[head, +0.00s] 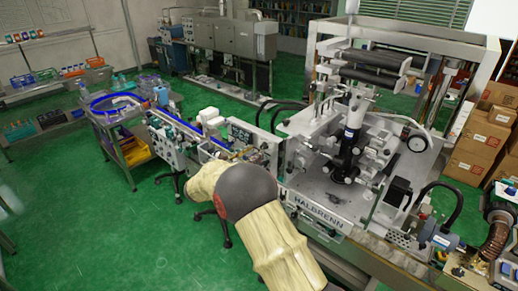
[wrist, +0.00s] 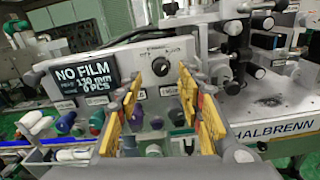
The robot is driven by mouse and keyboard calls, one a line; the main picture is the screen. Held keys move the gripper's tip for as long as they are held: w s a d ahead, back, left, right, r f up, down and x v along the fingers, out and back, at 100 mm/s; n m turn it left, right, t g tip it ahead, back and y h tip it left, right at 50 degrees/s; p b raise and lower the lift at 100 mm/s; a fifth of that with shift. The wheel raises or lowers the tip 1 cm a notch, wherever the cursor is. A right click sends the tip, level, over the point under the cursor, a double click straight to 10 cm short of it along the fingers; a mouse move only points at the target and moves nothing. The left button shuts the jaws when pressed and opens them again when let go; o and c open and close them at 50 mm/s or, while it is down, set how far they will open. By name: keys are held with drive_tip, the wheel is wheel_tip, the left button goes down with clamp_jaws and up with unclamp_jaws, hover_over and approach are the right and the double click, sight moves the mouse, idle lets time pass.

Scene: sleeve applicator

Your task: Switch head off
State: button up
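A grey control panel (wrist: 100,75) faces me in the wrist view. It has a dark screen (wrist: 83,80) reading "NO FILM", "130 mm" and what looks like "0 PCS". A round black rotary knob (wrist: 160,66) with a pale mark sits right of the screen; the small labels around it are too blurred to read surely. My gripper (wrist: 160,84) is open, with its yellow-padded fingers apart and nothing between them. The knob appears between and beyond the fingertips, with no visible contact. In the head view my arm hides most of the gripper near the panel (head: 241,133).
The HALBRENN machine (head: 345,170), with rollers and a black cylinder, stands right of the panel. Several coloured caps or buttons (wrist: 155,150) show below the panel. A conveyor (head: 185,130) runs left. Cardboard boxes (head: 485,135) stand at the right. Green floor is clear at the left.

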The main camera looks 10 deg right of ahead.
sight(262, 148)
drive_tip(key=shift+p+x, duration=0.3)
drive_tip(key=shift+x, duration=1.65)
drive_tip(key=shift+s, duration=0.1)
drive_tip(key=shift+c, duration=0.3)
clamp_jaws()
